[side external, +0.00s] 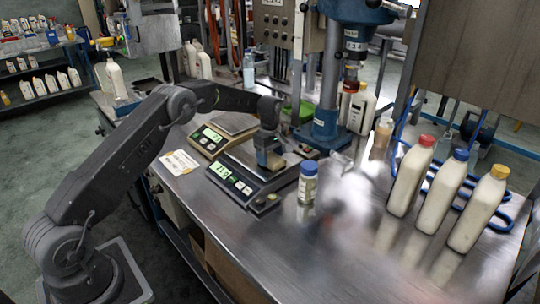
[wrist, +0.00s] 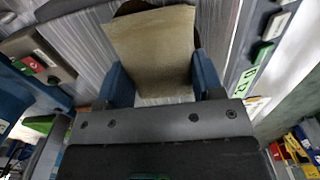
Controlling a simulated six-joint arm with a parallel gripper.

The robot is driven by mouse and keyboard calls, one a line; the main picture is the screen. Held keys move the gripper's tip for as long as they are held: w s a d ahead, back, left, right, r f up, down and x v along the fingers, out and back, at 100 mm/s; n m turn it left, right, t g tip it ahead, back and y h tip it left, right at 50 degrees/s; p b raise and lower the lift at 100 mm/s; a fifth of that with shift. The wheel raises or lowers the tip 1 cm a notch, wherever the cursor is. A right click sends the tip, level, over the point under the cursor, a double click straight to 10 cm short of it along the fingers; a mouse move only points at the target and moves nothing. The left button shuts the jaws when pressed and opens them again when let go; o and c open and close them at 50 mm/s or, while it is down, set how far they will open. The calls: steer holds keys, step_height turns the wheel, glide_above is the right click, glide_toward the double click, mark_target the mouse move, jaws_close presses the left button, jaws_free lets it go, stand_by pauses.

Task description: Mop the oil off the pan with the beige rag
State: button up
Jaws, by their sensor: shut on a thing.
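The beige rag (side external: 272,160) is held in my gripper (side external: 268,148), low over the pan (side external: 243,158) of the front scale. In the wrist view the rag (wrist: 152,45) spans the space between the two blue fingers of my gripper (wrist: 162,80), which are shut on it. The brushed metal pan (wrist: 75,45) shows on both sides of the rag. A dark brown patch, which looks like oil (wrist: 127,8), shows past the rag's far edge; the rag hides the rest. I cannot tell whether the rag touches the pan.
A second scale (side external: 207,140) stands behind the front scale. A small blue-capped jar (side external: 308,184) stands to its right. A blue drill press (side external: 323,130) rises behind. Three white bottles (side external: 446,200) stand at the right. A label card (side external: 179,163) lies at the left.

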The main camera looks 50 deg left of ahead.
mark_target(285, 160)
steer(key=shift+f, duration=0.3)
steer(key=a, duration=0.5)
steer(key=d, duration=1)
steer(key=a, duration=0.3)
steer(key=s+a, duration=0.1)
steer(key=a, duration=0.2)
steer(key=s+a, duration=0.1)
steer(key=a, duration=0.3)
steer(key=d, duration=1)
steer(key=w+a, duration=0.1)
steer(key=a, duration=0.2)
steer(key=w+a, duration=0.1)
steer(key=a, duration=0.2)
steer(key=w+a, duration=0.2)
steer(key=a, duration=0.2)
steer(key=d, duration=1)
steer(key=shift+s+a, duration=0.35)
steer(key=shift+a, duration=0.5)
steer(key=shift+s+a, duration=0.35)
steer(key=shift+a, duration=0.45)
steer(key=shift+s+a, duration=0.35)
steer(key=shift+a, duration=0.5)
